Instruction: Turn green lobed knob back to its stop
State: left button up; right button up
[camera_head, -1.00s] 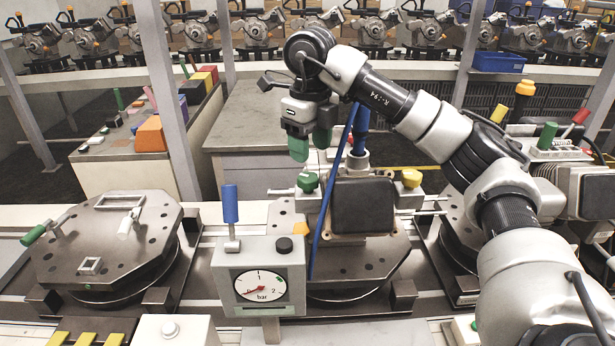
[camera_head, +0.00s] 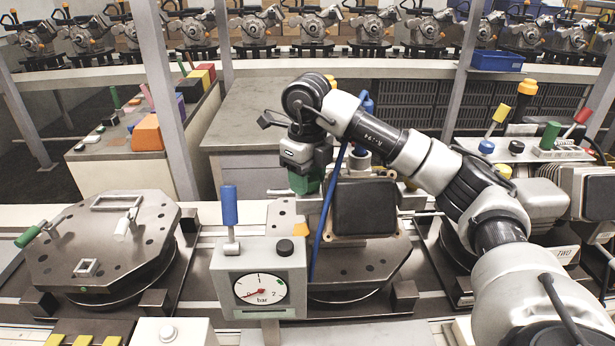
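My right gripper (camera_head: 304,183) points down at the fixture in the middle, at the place of the green lobed knob. My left gripper is not in view.
A pressure gauge box (camera_head: 262,284) with a blue-handled lever (camera_head: 230,206) stands in front of the fixture. A dark square box (camera_head: 364,208) and a blue hose (camera_head: 328,222) are close to the gripper. A round-cornered plate fixture (camera_head: 60,262) lies to the left.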

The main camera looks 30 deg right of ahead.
jog(key=shift+c, duration=0.9)
jog(key=n+b, duration=0.1)
jog(key=n, duration=0.1)
jog(key=shift+n, duration=0.3)
jog(key=shift+r+n, duration=0.1)
jog(key=shift+n, duration=0.9)
jog(key=o, duration=0.6)
jog(key=shift+c, duration=0.2)
jog(key=shift+o, duration=0.5)
jog(key=shift+s, duration=0.15)
notch_tip(320, 180, up, 11)
jog(key=p, duration=0.1)
